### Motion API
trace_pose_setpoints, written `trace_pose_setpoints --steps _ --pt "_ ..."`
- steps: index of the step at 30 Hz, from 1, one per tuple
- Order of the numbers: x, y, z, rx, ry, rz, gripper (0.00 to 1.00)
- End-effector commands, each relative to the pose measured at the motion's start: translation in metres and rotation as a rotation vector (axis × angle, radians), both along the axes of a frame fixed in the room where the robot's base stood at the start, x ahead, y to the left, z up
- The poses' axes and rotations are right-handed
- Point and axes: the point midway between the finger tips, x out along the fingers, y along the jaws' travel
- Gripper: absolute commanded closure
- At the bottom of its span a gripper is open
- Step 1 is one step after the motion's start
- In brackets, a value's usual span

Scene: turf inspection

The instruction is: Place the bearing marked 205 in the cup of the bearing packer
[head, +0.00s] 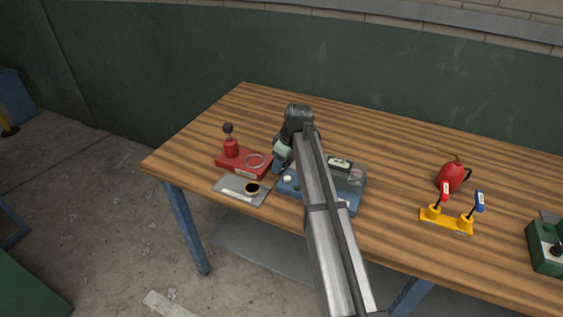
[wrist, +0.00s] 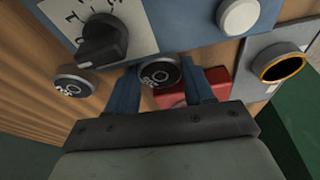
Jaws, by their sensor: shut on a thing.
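My gripper (wrist: 160,80) is shut on a dark round bearing (wrist: 158,73) with pale markings, held between its two blue fingertips; the number is too blurred to read. In the head view my gripper (head: 281,164) is just right of the red bearing packer (head: 230,164). The packer has a red post with a black knob at left and a pale ring-shaped cup (head: 257,161) at right. In the wrist view, part of the red packer (wrist: 219,82) shows behind the fingers. A second marked bearing (wrist: 75,84) lies left of the held one; its number is also unclear.
A blue device (head: 290,189) with a black dial (wrist: 103,40) and white button (wrist: 238,16) is close beside my gripper. A grey plate (head: 228,187) with a yellow-rimmed dark cup (head: 252,188) lies in front of the packer. A yellow two-lever stand (head: 447,220) and red rounded object (head: 451,177) stand right.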

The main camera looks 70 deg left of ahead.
Motion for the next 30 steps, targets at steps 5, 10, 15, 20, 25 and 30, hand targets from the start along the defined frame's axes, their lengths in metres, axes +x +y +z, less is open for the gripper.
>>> trace_pose_setpoints --steps 5,10,15,20,25,30 --pt "0.0001 0.0002 0.0006 0.001 0.001 0.0 0.85" --pt "0.0 0.0 -0.0026 0.0 0.0 0.0 0.85" --pt "0.0 0.0 -0.0025 0.0 0.0 0.0 0.33" --pt "0.0 0.0 -0.0024 0.0 0.0 0.0 0.22" --pt "0.0 0.0001 -0.0021 0.0 0.0 0.0 0.22" --pt "0.0012 -0.0011 0.0069 0.001 -0.001 0.0 0.22"
